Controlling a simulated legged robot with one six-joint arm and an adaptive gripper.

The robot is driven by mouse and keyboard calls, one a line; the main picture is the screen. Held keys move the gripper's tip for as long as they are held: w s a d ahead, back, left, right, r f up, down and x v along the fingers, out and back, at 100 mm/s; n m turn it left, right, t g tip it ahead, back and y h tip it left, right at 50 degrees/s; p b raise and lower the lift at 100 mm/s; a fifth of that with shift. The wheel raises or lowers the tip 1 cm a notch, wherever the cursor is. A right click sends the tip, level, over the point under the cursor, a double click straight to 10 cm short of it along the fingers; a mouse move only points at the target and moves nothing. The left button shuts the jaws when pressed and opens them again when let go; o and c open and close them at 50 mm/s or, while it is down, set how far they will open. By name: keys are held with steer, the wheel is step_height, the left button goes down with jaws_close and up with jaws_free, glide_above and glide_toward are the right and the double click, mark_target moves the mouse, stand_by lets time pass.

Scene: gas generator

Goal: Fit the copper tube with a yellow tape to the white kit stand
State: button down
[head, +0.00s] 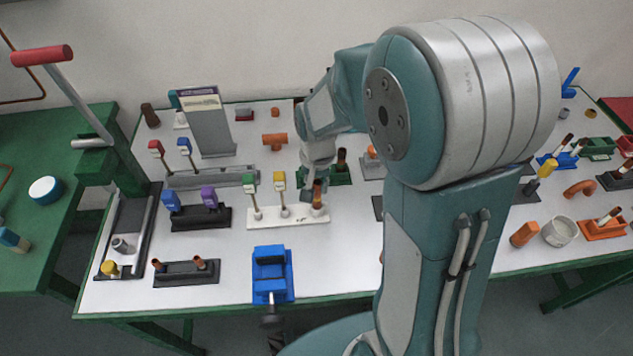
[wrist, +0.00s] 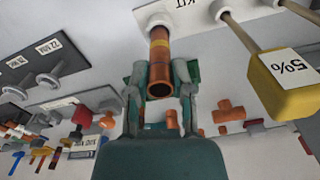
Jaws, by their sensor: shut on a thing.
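The white kit stand (head: 268,225) lies on the table left of my arm in the head view. Its near face and part of its label show at the top of the wrist view (wrist: 195,28). The copper tube (wrist: 159,62) is between my gripper's fingers (wrist: 160,78), and its far end meets a white ring socket (wrist: 157,22) on the stand. A thin yellowish band shows on the tube near that ring. In the head view the tube (head: 317,196) stands upright at the stand's right end, below my gripper (head: 317,180). How deep it sits is hidden.
Green-tagged (head: 250,184) and yellow-tagged (head: 280,181) rods stand on the same stand, left of the tube. A blue vise (head: 271,275) stands in front. A dark stand with blue and purple tags (head: 205,220) is to the left. Bare table lies around the vise.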

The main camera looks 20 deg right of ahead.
steer(key=shift+f, duration=0.55)
steer(key=shift+c, duration=2.1)
jaws_free()
step_height(320, 180, up, 12)
steer(key=shift+f, duration=0.1)
steer(key=s+r+n+t, duration=0.2)
steer(key=s+r, duration=0.2)
steer(key=s, duration=0.4)
steer(key=s+r+n+t, duration=0.3)
steer(key=s, duration=0.5)
steer(key=shift+d+r, duration=0.3)
steer(key=shift+r, duration=0.05)
